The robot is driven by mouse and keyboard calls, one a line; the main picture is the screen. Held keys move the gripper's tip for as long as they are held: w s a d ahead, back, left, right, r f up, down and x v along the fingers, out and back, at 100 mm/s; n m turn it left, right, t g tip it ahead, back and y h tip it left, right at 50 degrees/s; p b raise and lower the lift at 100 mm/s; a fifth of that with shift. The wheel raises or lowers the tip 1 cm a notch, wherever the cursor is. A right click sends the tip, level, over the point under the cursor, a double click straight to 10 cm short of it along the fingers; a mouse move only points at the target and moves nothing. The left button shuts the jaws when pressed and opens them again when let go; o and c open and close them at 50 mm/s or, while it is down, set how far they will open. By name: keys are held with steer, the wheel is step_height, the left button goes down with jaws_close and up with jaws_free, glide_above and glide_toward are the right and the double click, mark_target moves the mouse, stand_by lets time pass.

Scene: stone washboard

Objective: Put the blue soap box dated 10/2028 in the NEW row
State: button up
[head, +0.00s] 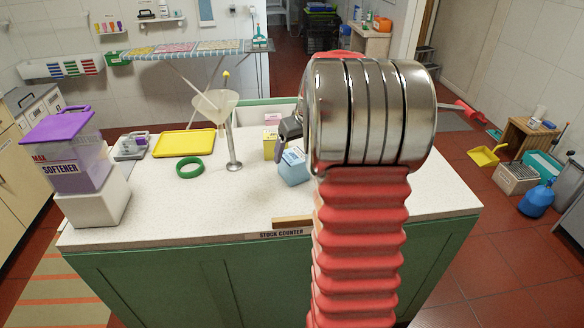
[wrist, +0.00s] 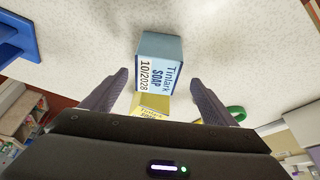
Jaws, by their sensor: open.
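The blue soap box (wrist: 157,70) reads "Tinlark SOAP 10/2028" in the wrist view and stands on the pale counter. In the head view the blue box (head: 293,168) is near the counter's middle, partly hidden by my arm. My gripper (wrist: 160,78) is open, with its fingers apart on either side of the box in the picture; I cannot tell whether they touch it. In the head view my gripper (head: 284,138) shows only in part, above and beside the box. No marking reading NEW is legible in either view.
A yellow box (head: 269,146) and a pink box (head: 272,119) stand behind the blue one. A white funnel on a stand (head: 234,150), green ring (head: 189,167), yellow tray (head: 184,142) and softener dispenser (head: 66,165) are to the left.

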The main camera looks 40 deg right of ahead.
mark_target(294, 156)
steer(key=shift+d+x, duration=0.15)
steer(key=shift+x, duration=1.15)
steer(key=shift+d+x, duration=0.15)
steer(key=shift+x, duration=1.1)
steer(key=shift+w, duration=0.1)
steer(key=c, duration=1.5)
steer(key=shift+r, duration=5.1)
